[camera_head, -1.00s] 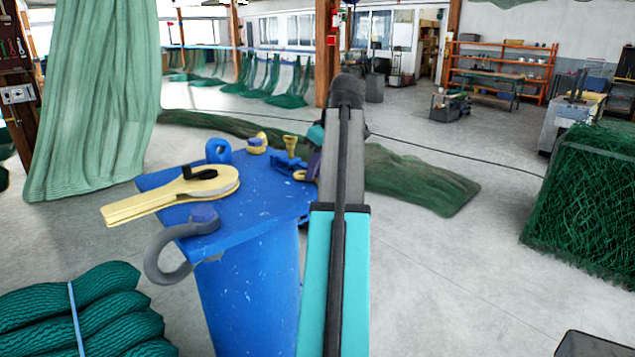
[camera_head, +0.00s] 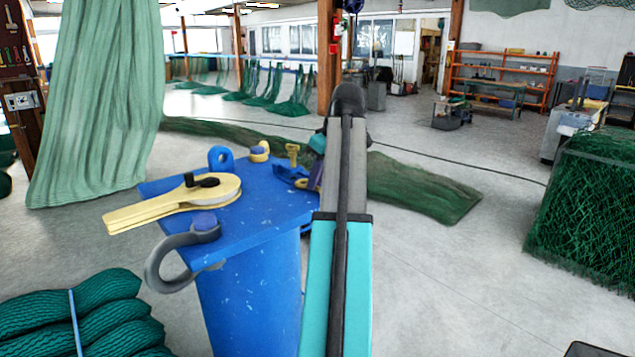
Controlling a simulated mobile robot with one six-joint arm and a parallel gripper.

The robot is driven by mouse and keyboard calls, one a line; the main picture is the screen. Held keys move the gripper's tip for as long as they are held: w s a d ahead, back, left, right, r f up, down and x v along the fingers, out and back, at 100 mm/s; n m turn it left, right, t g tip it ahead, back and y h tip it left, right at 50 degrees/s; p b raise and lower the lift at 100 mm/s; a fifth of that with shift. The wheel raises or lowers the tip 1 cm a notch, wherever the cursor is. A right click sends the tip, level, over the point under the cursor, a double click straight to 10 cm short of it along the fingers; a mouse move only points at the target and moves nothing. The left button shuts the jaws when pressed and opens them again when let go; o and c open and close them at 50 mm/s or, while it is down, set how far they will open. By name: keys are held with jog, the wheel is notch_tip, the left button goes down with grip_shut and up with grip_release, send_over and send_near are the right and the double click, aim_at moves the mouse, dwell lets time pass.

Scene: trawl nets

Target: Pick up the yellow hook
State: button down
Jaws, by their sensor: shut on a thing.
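A small yellow hook (camera_head: 292,152) shows at the back right of the blue table top, just left of my arm. Blue parts (camera_head: 288,171) lie right below it in the picture; I cannot tell whether they belong to my gripper. My gripper (camera_head: 304,172) is mostly hidden behind my arm link, by the right edge of the table. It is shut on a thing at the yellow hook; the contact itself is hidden. I cannot see any clear gap between the hook and the table.
Green nets (camera_head: 85,315) lie at lower left.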

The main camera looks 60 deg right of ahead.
jog(key=shift+w+d+r+b, duration=0.1)
jog(key=shift+r+b, duration=0.35)
jog(key=shift+r, duration=1.05)
jog(key=shift+s+d+r, duration=0.1)
jog(key=shift+s+r, duration=0.1)
jog(key=shift+s, duration=0.1)
jog(key=s+d, duration=0.2)
jog(key=s, duration=0.5)
jog(key=s+d+r+b, duration=0.1)
jog(key=s+d, duration=0.2)
jog(key=s, duration=0.4)
jog(key=shift+s+r, duration=0.3)
jog(key=shift+s, duration=0.05)
